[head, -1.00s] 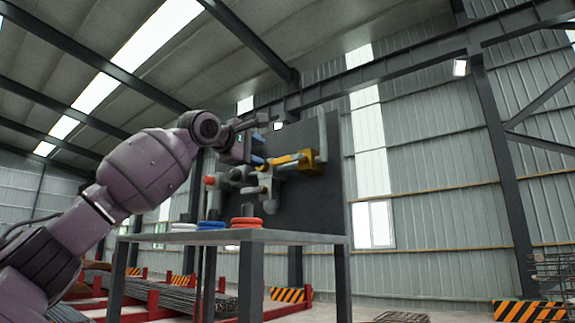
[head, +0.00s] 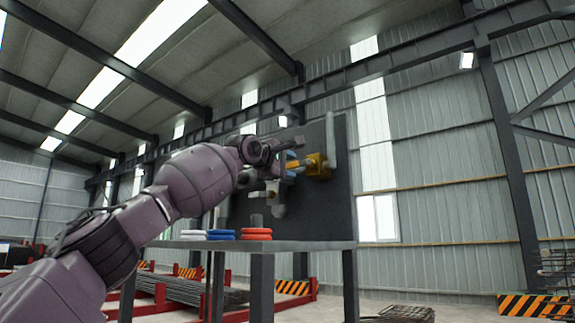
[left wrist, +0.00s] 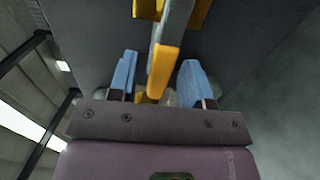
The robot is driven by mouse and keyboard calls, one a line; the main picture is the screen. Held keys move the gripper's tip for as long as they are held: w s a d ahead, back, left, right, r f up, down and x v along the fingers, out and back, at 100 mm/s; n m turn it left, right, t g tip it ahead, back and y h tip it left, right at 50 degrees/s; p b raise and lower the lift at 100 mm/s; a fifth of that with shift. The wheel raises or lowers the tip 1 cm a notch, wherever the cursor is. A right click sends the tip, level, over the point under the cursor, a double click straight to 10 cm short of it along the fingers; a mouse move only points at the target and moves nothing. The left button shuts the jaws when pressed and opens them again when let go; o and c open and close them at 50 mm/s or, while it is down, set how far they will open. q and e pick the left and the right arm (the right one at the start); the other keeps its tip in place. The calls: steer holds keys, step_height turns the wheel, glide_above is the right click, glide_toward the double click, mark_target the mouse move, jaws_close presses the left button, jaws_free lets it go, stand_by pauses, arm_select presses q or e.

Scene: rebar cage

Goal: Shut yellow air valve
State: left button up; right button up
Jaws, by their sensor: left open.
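The yellow air valve (head: 317,166) is mounted on pipework in front of a dark upright panel, to the right of my left gripper (head: 284,171) in the head view. My left gripper is open, and my wrist partly hides the valve's handle there. In the left wrist view, the yellow-ended handle (left wrist: 163,70) lies between the two blue fingers of the left gripper (left wrist: 158,72), with gaps on both sides. Part of the yellow valve body (left wrist: 147,9) shows at the top edge. My right gripper is not in view.
The dark panel (head: 335,205) stands behind the pipes. A grey table (head: 285,245) below it carries a stack of red rings (head: 256,234), with blue rings (head: 221,235) and white rings (head: 193,235) beside it. Grey pipes (head: 277,198) run below the valve.

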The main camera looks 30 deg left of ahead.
arm_select(q)
steer(key=shift+c, duration=0.9)
jaws_close()
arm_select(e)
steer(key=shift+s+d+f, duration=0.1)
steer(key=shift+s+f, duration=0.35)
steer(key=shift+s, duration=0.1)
